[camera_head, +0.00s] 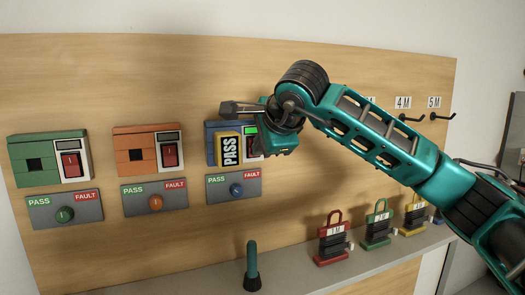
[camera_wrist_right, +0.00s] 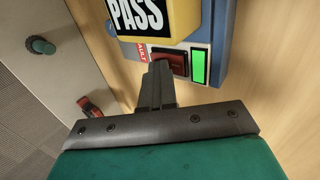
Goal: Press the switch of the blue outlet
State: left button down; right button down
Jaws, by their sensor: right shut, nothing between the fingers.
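The blue outlet (camera_head: 210,131) is on the wooden panel, right of the orange one, with a yellow block marked PASS (camera_head: 229,150) on its front. My right gripper (camera_head: 268,118) is in front of its right side and partly hides it. In the right wrist view the blue outlet (camera_wrist_right: 222,40) shows its dark red switch (camera_wrist_right: 170,63) beside a bright green light (camera_wrist_right: 199,67). The closed, empty fingers of my right gripper (camera_wrist_right: 161,66) are at the switch and overlap its edge; I cannot tell whether they touch it. My left gripper is not in view.
A green outlet (camera_head: 35,148) and an orange outlet (camera_head: 135,140) are to the left, with PASS/FAULT plates below. Hooks are at the upper right.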

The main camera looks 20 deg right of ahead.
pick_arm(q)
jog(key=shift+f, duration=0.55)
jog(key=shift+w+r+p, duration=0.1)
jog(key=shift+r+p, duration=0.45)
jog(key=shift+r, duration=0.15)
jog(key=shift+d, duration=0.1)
